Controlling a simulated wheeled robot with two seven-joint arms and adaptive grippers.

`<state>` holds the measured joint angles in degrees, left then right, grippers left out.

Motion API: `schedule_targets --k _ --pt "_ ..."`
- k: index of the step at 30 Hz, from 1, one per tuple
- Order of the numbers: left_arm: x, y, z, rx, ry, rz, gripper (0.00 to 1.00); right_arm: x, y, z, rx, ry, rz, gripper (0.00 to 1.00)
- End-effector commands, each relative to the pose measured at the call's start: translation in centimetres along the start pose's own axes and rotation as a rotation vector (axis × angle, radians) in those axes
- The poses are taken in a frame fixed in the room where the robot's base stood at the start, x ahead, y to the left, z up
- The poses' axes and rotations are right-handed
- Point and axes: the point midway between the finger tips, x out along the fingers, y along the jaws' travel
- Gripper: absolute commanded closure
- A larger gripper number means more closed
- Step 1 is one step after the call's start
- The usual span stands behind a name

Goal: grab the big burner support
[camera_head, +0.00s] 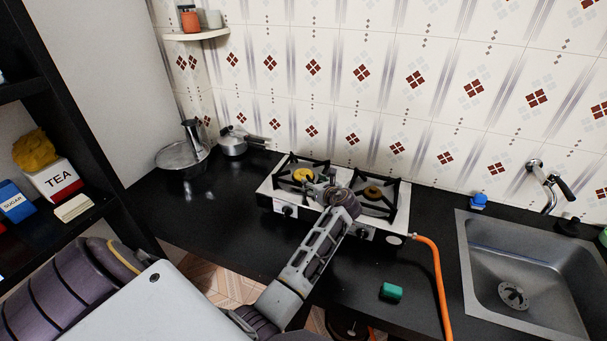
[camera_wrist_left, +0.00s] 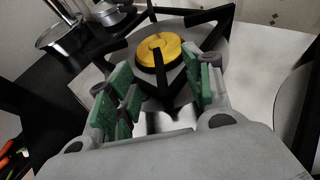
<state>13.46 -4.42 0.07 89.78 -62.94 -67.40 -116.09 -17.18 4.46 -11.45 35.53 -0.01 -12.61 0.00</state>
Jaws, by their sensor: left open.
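The two-burner stove (camera_head: 272,204) stands on the dark counter. A black burner support surrounds the left burner with a yellow cap (camera_head: 303,174), and a second black support (camera_head: 390,197) surrounds the right burner with a brown cap. I cannot tell for sure which support is the big one. My left gripper (camera_head: 319,187) is open over the stove, at the near right side of the left burner. In the left wrist view my left gripper (camera_wrist_left: 160,98) has green pads apart, with a black support bar (camera_wrist_left: 172,88) showing between them, apparently not gripped. My right gripper is out of view.
An orange hose (camera_head: 436,285) runs from the stove's right side to the front edge. A green block (camera_head: 391,291) lies in front, and a sink (camera_head: 525,270) is at right. A pan (camera_head: 181,155) and a pot (camera_head: 233,144) stand behind left. The counter left of the stove is clear.

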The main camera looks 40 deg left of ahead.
Motion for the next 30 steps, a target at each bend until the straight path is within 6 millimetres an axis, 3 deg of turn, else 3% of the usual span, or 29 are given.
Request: schedule_targets --k 1,8,23,30 --pt "0.1 0.1 -0.2 0.001 0.003 0.002 0.72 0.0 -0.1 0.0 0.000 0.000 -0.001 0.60" --pt "0.2 0.2 -0.3 0.002 0.004 0.004 1.00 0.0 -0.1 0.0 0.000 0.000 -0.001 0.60" --pt "0.2 0.3 -0.2 0.002 0.003 0.006 1.00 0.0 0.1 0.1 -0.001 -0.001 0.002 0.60" --pt "-0.2 0.2 1.0 0.001 0.002 0.006 1.00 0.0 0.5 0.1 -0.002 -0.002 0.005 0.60"
